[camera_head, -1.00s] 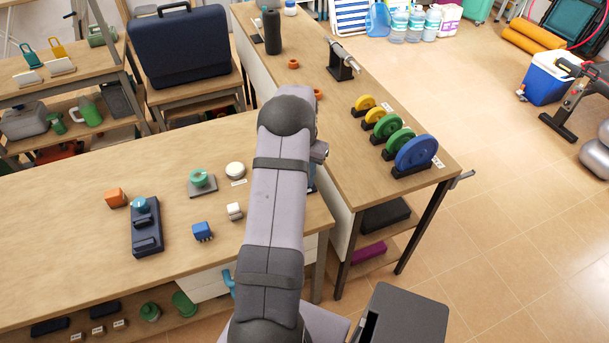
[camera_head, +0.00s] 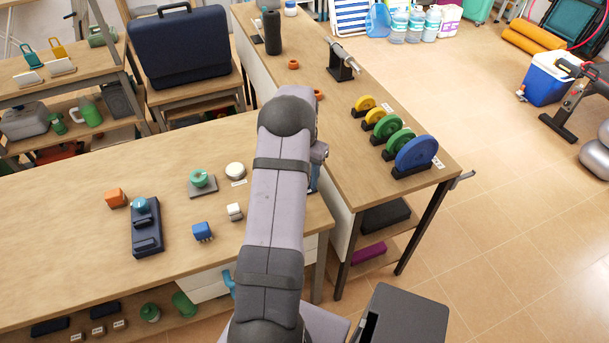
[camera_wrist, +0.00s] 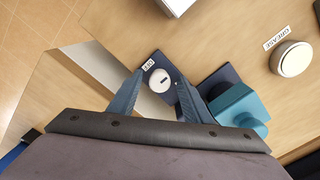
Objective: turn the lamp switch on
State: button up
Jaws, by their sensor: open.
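In the wrist view a round white knob (camera_wrist: 160,80) with a dark mark sits on a dark blue plate (camera_wrist: 154,59), which has a small white label whose text I cannot read surely. It looks like the lamp switch. My gripper (camera_wrist: 160,77) is open, with one finger on each side of the knob; I cannot tell whether either finger touches it. A teal block-like part (camera_wrist: 236,106) on a dark base stands close by the right finger. In the head view my arm hides the knob and most of the gripper.
A white round lid (camera_wrist: 291,58) stands by a GREASE label. Coloured discs (camera_head: 415,153) stand on the right bench.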

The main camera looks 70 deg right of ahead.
jog(key=shift+r+b, duration=0.8)
jog(key=shift+r, duration=2.9)
